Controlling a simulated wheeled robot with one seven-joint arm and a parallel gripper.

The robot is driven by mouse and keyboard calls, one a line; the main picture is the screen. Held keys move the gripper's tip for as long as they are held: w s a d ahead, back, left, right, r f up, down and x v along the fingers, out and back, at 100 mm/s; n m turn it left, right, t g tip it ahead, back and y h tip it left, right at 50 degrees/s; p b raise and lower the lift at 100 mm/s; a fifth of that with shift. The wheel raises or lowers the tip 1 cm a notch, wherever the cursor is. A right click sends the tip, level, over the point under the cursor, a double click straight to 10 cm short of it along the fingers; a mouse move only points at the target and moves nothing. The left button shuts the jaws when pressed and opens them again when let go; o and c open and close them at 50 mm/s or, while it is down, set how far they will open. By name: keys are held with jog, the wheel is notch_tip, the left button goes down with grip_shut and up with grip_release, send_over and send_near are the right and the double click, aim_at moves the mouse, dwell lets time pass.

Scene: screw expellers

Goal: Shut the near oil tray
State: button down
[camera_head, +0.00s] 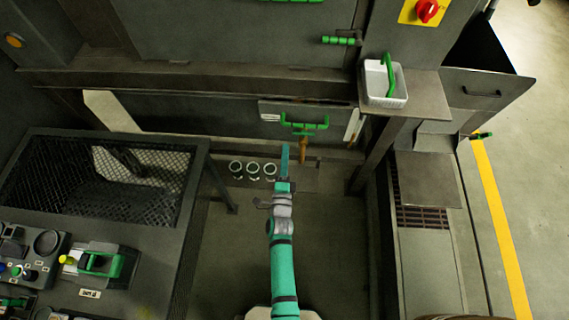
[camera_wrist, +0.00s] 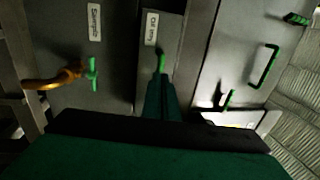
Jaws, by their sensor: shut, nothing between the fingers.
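In the wrist view, a narrow grey front (camera_wrist: 148,75) with a white label that seems to read oil tray stands ahead of my gripper (camera_wrist: 163,82). A small green handle (camera_wrist: 161,60) on it is just beyond my fingertips; whether they touch it I cannot tell. In the head view, my gripper (camera_head: 284,160) is shut and empty, pointing at the machine's lower front. How far the tray stands out is unclear.
A brass tap (camera_wrist: 58,77) with a green lever juts out left of my gripper. A white basket (camera_head: 384,85) stands on a ledge to the right. A mesh-topped bench (camera_head: 190,240) with controls is at left. Several round white-rimmed things (camera_head: 253,171) sit low left of my fingertips.

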jog(key=w+r, duration=0.1)
jog(key=w, duration=0.5)
jog(key=shift+w+r, duration=0.15)
jog(key=shift+w, duration=0.15)
